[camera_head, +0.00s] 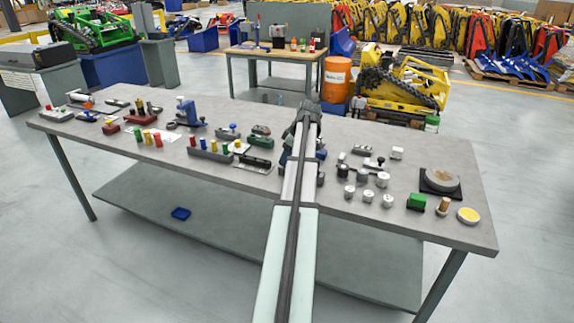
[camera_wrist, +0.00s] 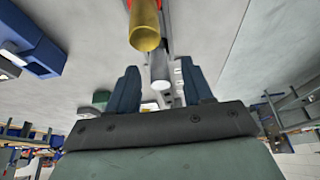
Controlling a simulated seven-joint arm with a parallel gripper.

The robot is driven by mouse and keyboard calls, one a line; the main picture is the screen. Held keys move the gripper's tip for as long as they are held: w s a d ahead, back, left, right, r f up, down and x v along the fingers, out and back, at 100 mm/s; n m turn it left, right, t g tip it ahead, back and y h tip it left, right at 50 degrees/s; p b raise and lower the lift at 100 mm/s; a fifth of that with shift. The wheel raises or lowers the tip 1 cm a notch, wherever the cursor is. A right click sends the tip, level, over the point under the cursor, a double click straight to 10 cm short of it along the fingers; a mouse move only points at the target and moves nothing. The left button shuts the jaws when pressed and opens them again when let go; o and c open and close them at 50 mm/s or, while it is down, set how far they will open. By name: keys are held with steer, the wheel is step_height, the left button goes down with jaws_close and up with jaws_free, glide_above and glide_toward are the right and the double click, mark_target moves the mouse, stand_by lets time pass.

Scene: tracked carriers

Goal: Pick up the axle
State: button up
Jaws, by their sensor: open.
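My gripper (camera_wrist: 159,70) is open, with its two blue fingers apart in the wrist view. A grey cylinder with a white end (camera_wrist: 160,72) shows in the gap between the fingers; I cannot tell whether it is the axle or whether it touches either finger. A brass-coloured cylinder (camera_wrist: 145,32) with a red part behind it lies just beyond the fingertips. In the head view my arm reaches over the grey workbench (camera_head: 440,232), and its end (camera_head: 306,112) hides what lies beneath it. No part there is clearly recognisable as the axle.
A row of coloured pegs on a grey bar (camera_head: 210,153) and a blue device (camera_head: 187,112) stand to the left.

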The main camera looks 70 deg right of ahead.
steer(key=shift+w+f, duration=0.1)
steer(key=shift+f, duration=0.1)
jaws_close()
stand_by(0.3)
